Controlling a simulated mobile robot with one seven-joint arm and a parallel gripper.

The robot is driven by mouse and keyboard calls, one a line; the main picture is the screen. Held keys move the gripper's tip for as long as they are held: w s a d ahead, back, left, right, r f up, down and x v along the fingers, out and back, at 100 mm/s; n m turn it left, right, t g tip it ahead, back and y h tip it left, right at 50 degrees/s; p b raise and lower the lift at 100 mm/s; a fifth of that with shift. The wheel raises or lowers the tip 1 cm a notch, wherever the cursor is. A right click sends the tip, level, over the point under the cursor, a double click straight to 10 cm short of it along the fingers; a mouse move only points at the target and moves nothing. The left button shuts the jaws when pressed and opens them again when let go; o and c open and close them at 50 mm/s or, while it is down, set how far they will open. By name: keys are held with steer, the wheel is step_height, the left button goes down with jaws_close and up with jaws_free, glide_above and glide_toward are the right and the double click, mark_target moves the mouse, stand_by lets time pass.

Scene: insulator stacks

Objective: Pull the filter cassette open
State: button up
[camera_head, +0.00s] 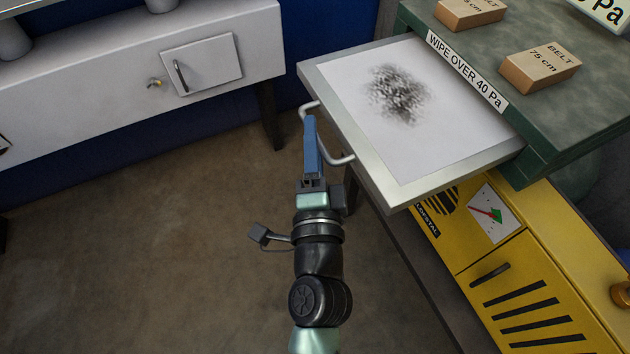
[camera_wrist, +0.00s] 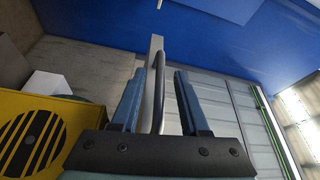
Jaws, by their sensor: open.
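The filter cassette (camera_head: 460,133) is a flat, light-framed tray with a white sheet and a dark sooty patch. It sticks out well to the left of the green housing (camera_head: 560,110). A bent metal handle (camera_head: 338,159) is on its front edge. My gripper (camera_head: 310,122) is at this handle, with blue fingers that hide part of it. In the wrist view the handle (camera_wrist: 159,90) stands between the two open fingers, with gaps visible on both sides. Whether a finger touches it cannot be told.
A label strip (camera_head: 467,72) reads "WIPE OVER 40 Pa". Two belt boxes (camera_head: 540,68) lie on the housing. A yellow cabinet (camera_head: 530,270) with a gauge stands below. A white cabinet (camera_head: 130,75) is at the left; open floor (camera_head: 150,260) lies between.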

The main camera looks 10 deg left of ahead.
steer(key=b+v, duration=0.4)
steer(key=v, duration=0.7)
steer(key=shift+f, duration=0.1)
